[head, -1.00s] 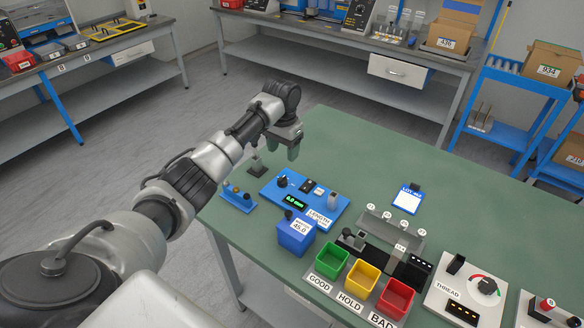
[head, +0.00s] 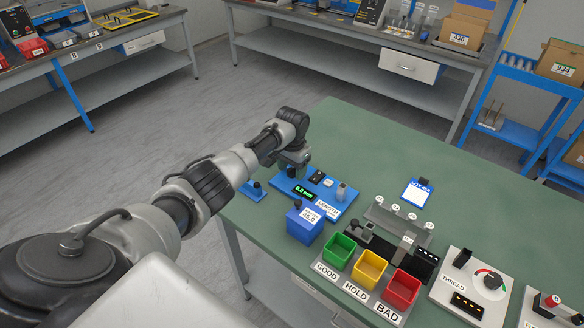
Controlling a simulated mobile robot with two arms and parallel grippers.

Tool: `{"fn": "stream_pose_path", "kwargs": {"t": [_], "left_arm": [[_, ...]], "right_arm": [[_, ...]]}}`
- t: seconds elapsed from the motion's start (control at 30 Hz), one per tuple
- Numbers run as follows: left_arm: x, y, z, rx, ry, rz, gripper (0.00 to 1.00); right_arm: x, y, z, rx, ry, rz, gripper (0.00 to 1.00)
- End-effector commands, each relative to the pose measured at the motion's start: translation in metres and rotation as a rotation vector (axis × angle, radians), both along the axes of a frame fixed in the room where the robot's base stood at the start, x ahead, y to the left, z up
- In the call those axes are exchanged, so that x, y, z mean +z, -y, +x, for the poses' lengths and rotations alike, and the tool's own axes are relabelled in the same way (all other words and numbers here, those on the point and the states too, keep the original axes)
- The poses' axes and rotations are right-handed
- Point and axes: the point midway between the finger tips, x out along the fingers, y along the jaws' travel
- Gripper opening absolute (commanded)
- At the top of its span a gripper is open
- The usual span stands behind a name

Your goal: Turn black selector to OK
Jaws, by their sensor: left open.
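The blue LENGTH station (head: 328,207) lies at the left side of the green table, with a lit green readout (head: 302,190). My left gripper (head: 291,167) is open, pointing down over the far left part of this station. It hides the black knob there, so I cannot see its setting or whether the fingers touch it. A small black switch block (head: 317,175) shows to the right of the gripper. Another black knob (head: 492,281) with a red arc sits on the white THREAD box (head: 452,293). No OK mark is readable. My right gripper is not in view.
A blue box (head: 304,222) labelled 45.0 stands in front of the station. Green (head: 340,249), yellow (head: 369,269) and red (head: 401,289) bins stand to its right. A rack with several pegs (head: 398,221) is behind them. The table's far middle is clear.

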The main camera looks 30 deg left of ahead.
Motion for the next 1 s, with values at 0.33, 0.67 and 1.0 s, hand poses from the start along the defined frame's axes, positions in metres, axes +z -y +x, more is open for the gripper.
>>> {"fn": "stream_pose_path", "kwargs": {"t": [0.33,0.67,1.0], "left_arm": [[0.0,0.0,0.0,0.0,0.0,0.0,0.14],[0.002,0.0,0.0,0.036,-0.001,-0.001,0.09],[0.004,0.001,0.0,0.253,-0.002,-0.003,0.09]], "right_arm": [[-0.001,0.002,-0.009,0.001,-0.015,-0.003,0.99],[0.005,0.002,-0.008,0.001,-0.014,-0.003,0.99],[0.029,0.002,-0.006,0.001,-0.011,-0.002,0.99]]}}
